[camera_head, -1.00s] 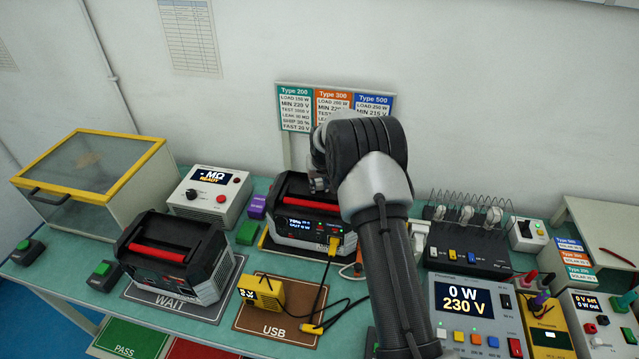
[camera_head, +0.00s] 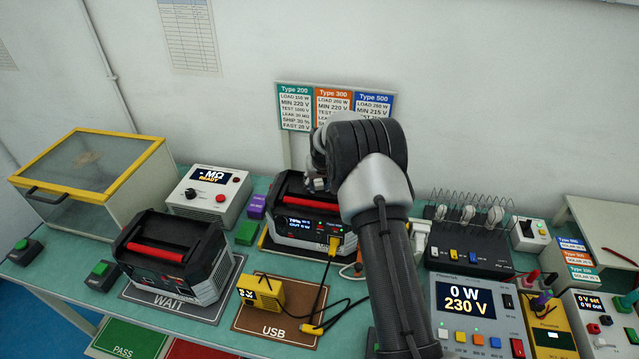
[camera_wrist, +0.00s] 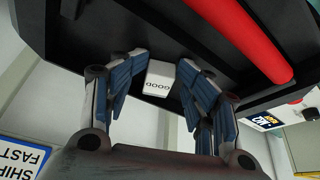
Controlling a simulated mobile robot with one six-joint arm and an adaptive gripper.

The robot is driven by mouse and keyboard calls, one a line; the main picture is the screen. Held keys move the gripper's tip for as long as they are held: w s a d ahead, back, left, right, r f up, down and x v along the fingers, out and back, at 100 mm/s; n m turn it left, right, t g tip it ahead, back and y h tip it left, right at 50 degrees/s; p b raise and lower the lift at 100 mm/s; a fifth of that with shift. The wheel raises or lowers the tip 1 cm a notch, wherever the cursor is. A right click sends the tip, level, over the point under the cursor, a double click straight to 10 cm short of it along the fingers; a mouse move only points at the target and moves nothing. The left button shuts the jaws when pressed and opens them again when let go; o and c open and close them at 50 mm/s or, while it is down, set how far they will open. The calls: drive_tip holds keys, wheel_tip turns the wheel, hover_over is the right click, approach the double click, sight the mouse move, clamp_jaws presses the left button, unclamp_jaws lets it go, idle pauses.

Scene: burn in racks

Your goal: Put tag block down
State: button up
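The tag block (camera_wrist: 159,82) is a small white block marked GOOD, seen in the wrist view between my fingertips. My gripper (camera_wrist: 163,72) has its blue-padded fingers against both sides of it. Behind the block is the dark top of a black power unit with a red handle (camera_wrist: 245,40). I cannot tell whether the block touches that surface. In the head view my gripper (camera_head: 316,183) is at the middle power unit (camera_head: 294,226), mostly hidden by my arm. The tag block cannot be made out there.
Another power unit (camera_head: 160,284) with a red handle stands on the WAIT mat (camera_head: 172,303). A yellow meter (camera_head: 262,294) and cables lie on the USB mat (camera_head: 270,333). A tester showing 230 V (camera_head: 470,335) is at right. A yellow-edged box (camera_head: 90,170) stands at left.

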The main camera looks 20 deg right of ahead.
drive_tip(key=shift+s+a+f, duration=0.1)
drive_tip(key=shift+s+f, duration=0.3)
drive_tip(key=shift+f, duration=0.05)
drive_tip(key=w+d+r+p+v, duration=0.1)
drive_tip(key=p+v, duration=0.1)
drive_tip(key=v, duration=1.1)
drive_tip(key=s+a+r+n, duration=0.1)
drive_tip(key=s+a+r, duration=0.4)
drive_tip(key=s+r, duration=0.3)
drive_tip(key=s+a+r, duration=0.4)
drive_tip(key=s+r, duration=0.5)
drive_tip(key=s+a, duration=0.2)
drive_tip(key=s, duration=1)
drive_tip(key=s+a+n+y, duration=0.1)
drive_tip(key=s+a, duration=0.2)
drive_tip(key=s, duration=1)
drive_tip(key=shift+s+a+f, duration=0.15)
drive_tip(key=shift+s+a, duration=0.15)
drive_tip(key=shift+a, duration=0.05)
